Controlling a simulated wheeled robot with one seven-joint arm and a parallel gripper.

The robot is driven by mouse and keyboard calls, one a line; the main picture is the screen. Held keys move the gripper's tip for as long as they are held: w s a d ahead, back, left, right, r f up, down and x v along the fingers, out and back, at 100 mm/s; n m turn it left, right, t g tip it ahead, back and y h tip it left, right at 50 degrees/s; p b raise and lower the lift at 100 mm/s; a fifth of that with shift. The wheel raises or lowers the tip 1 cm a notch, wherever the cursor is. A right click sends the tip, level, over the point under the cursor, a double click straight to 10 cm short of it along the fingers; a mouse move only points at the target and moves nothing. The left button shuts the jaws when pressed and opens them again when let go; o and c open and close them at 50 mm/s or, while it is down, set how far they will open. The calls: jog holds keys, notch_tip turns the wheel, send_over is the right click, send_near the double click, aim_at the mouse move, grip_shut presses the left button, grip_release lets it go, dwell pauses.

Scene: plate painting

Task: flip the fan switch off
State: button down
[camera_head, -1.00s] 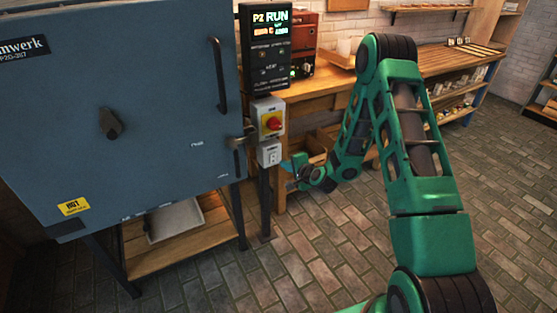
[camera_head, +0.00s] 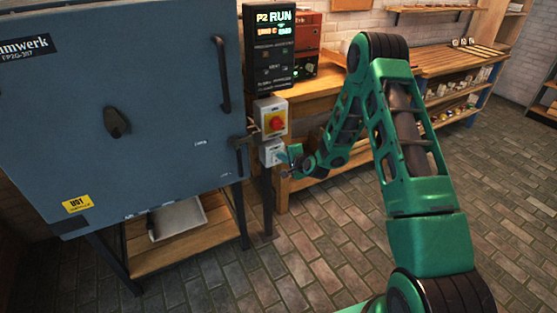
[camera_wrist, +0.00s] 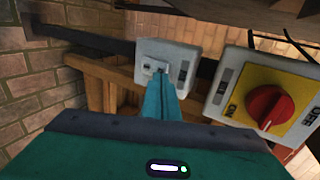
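The fan switch (camera_head: 271,152) is a small pale box on a dark post, just below a yellow plate with a red knob. In the wrist view the fan switch (camera_wrist: 181,72) is ahead of my gripper, with a small toggle on its face. My gripper (camera_head: 284,160) is at the right side of the switch in the head view. In the wrist view my gripper (camera_wrist: 161,78) shows as one narrow teal shape with its fingers together, the tips over the lower part of the switch face. I cannot tell whether they touch it. The tips partly hide the toggle.
The red rotary knob (camera_wrist: 267,106) on its yellow plate is close to the right of my gripper in the wrist view. A blue kiln (camera_head: 120,110) stands left of the post. A lit control panel (camera_head: 270,45) is above. A wooden bench (camera_head: 320,88) stands behind.

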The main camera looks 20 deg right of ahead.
jog(key=shift+a, duration=0.25)
jog(key=shift+r, duration=0.8)
jog(key=v, duration=1.3)
jog(key=shift+r, duration=0.5)
jog(key=shift+w, duration=0.1)
